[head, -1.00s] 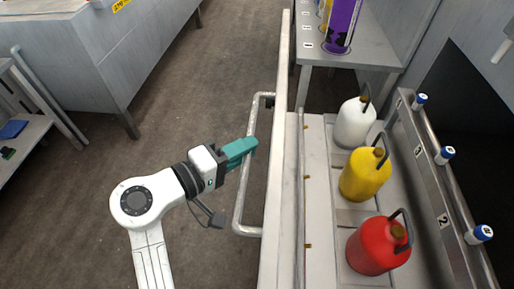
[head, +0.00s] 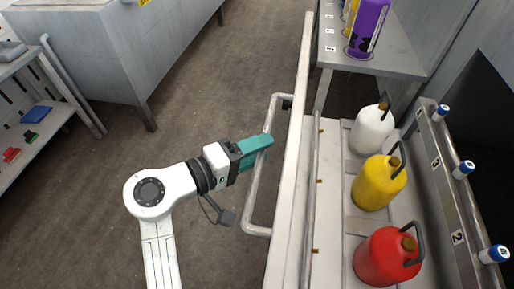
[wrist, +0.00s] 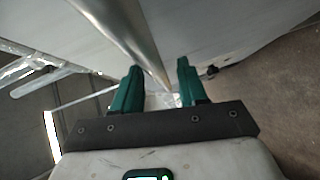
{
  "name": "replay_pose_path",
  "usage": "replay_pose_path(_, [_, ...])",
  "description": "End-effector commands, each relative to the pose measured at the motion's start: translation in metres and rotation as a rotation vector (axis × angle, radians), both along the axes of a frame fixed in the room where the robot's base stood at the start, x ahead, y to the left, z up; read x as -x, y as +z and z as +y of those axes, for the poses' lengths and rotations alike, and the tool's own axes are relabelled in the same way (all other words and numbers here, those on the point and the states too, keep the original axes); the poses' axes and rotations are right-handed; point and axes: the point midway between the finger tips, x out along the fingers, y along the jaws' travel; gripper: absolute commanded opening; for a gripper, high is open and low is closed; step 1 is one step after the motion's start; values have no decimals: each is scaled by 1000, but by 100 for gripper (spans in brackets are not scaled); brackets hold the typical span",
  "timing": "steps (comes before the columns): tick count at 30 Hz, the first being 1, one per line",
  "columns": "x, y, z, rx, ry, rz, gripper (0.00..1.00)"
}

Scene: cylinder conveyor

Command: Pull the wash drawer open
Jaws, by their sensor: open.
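The drawer is a long pale tray with a tall front panel (head: 293,150). Its grey bar handle (head: 254,190) stands out from the left side of that panel. My gripper (head: 268,141), with teal fingers, reaches the handle's upper-middle part from the left and is open. In the wrist view the metal bar (wrist: 120,35) runs down toward the gap between the two fingers (wrist: 160,68). I cannot tell whether either finger touches it. The drawer holds a white jug (head: 371,132), a yellow jug (head: 378,184) and a red jug (head: 387,257).
A numbered metal rail (head: 446,165) with blue-capped knobs runs along the right. A grey table (head: 395,58) with a purple container (head: 368,28) stands at the back. A grey cabinet (head: 110,60) and a shelf (head: 40,135) are at left. Brown floor (head: 195,120) is clear between.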

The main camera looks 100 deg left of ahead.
Motion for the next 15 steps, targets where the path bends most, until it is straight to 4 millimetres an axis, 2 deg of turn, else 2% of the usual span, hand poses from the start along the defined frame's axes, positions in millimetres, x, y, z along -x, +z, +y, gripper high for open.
replay_pose_path(5, [17, 2, -13, 0, 4, 1, 42])
replay_pose_path(15, [63, 11, -55, 0, 3, 1, 42])
